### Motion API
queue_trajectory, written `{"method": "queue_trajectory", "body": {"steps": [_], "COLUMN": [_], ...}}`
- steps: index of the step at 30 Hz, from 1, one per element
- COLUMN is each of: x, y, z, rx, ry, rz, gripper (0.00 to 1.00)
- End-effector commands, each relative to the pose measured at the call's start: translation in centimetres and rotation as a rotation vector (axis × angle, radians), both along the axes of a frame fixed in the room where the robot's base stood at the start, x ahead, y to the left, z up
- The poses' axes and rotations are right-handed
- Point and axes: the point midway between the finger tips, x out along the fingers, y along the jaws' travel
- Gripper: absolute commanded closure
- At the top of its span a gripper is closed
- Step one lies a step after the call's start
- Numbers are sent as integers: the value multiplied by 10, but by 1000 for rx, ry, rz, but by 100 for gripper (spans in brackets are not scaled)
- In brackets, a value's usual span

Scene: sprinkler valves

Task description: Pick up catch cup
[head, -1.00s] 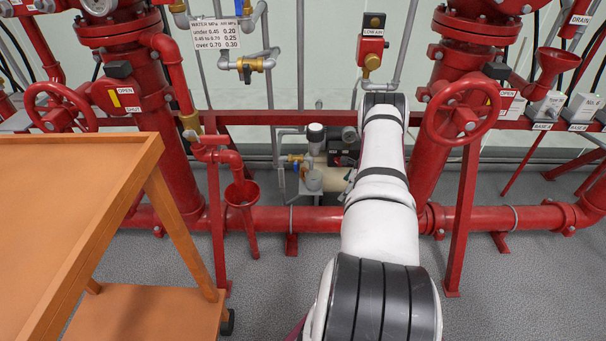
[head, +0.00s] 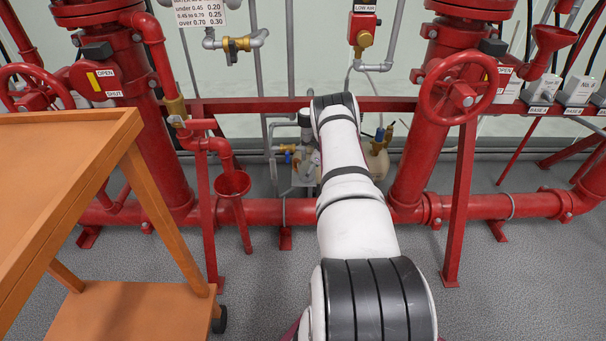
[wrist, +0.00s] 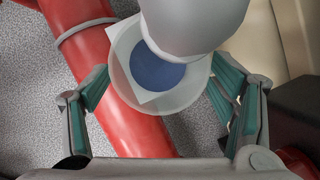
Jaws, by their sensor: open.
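In the wrist view, a translucent whitish cup with a blue inside (wrist: 158,72), which looks like the catch cup, lies between the two fingers of my gripper (wrist: 160,68). The green-padded fingers are apart, one on each side of the cup. I cannot tell whether either finger touches it. A grey rounded body (wrist: 195,22) overlaps the cup's upper part. In the head view my own arm hides the gripper, and I cannot make out the cup there.
A red pipe (wrist: 125,120) runs below the cup. A beige tank (head: 377,163) stands behind my arm. Red uprights and a red handwheel (head: 457,88) stand to the right. A red funnel (head: 233,184) and an orange cart (head: 60,150) are to the left.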

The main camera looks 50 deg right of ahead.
Motion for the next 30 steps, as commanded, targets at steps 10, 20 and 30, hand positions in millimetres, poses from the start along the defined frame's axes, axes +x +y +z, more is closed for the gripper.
{"method": "queue_trajectory", "body": {"steps": [10,20,30], "x": [5,5,5], "y": [1,1,1], "z": [-15,-15,-13], "rx": [0,0,0], "ry": [0,0,0], "rz": [-1,-1,-1], "gripper": [22,77,82]}}
